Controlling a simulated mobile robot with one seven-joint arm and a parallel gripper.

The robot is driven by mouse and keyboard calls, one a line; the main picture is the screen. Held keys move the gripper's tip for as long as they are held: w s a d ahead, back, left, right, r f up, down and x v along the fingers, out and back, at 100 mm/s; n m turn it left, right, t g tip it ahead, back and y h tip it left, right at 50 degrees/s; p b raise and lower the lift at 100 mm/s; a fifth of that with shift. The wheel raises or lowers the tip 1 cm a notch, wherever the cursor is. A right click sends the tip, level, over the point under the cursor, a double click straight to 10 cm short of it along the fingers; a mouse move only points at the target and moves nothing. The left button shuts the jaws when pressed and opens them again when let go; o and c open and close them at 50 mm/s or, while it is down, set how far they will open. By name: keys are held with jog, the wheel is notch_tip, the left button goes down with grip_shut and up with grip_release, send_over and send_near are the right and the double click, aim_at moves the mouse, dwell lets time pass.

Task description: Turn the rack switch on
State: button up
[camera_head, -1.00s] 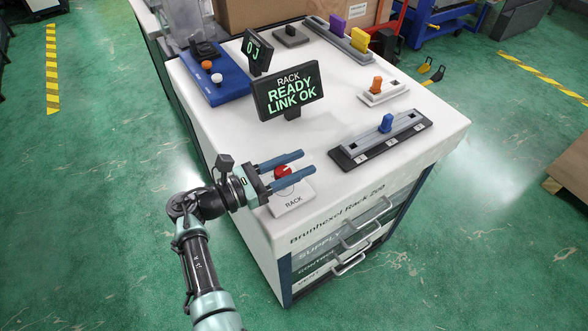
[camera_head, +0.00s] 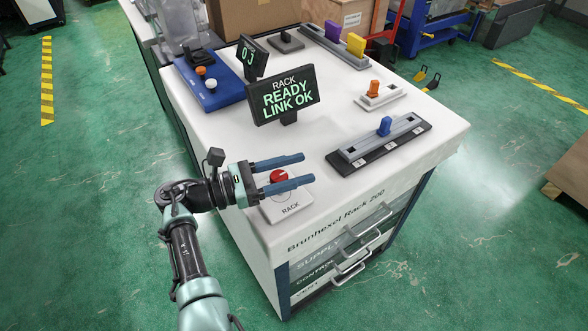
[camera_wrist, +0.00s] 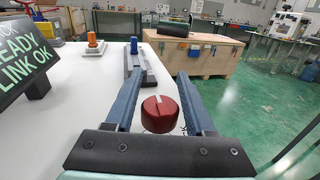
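The rack switch is a red rotary knob (camera_head: 278,176) on a white plate labelled RACK (camera_head: 290,207) at the near left corner of the white cabinet top. In the wrist view the red knob (camera_wrist: 160,113) shows a pale pointer line and lies between my two fingers, apart from both. My gripper (camera_head: 301,168) is open, its two blue fingers stretched level to the right, at the knob. It holds nothing. The display (camera_head: 286,95) reads RACK READY LINK OK. The lower part of the knob is partly hidden by a finger in the head view.
A blue button box (camera_head: 212,82) is at the left. The cabinet front has drawers with handles (camera_head: 345,250).

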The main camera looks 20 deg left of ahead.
jog(key=shift+o, duration=1.1)
jog(key=shift+f, duration=0.1)
jog(key=shift+s+a, duration=0.1)
jog(key=b+v, duration=0.1)
jog(key=v, duration=1.1)
jog(key=shift+s+a+b, duration=0.25)
jog(key=shift+s+b, duration=0.05)
